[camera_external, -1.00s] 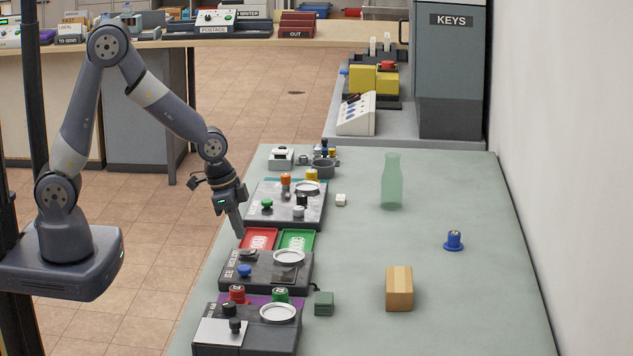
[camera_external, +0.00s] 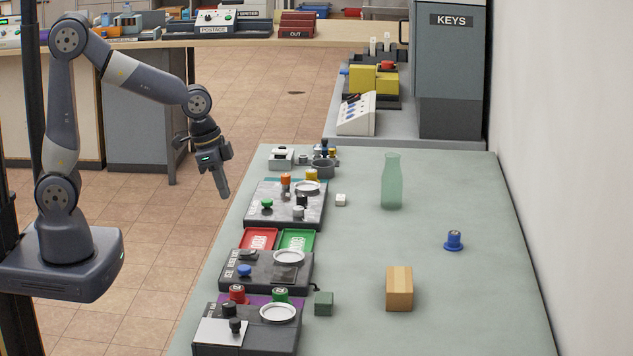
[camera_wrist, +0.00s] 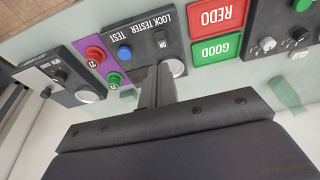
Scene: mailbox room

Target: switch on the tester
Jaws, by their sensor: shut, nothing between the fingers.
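The lock tester (camera_external: 262,283) is a dark grey box on the table's left side, with a blue TEST button (camera_external: 244,271), a black switch (camera_external: 248,255) and a round silver plate (camera_external: 289,257). In the wrist view the tester (camera_wrist: 143,47) shows upside down, with its blue button (camera_wrist: 125,53) and the switch (camera_wrist: 161,40) marked ON. Which way the switch is tipped is too small to tell. My gripper (camera_external: 225,196) is shut and empty, pointing down, above and behind the tester, clear of it. Its fingers (camera_wrist: 155,82) cover part of the tester's near edge in the wrist view.
Red REDO (camera_external: 258,239) and green GOOD (camera_external: 297,240) trays lie just beyond the tester. A green bottle (camera_external: 392,182) and wooden block (camera_external: 399,289) stand right; the table between is mostly clear.

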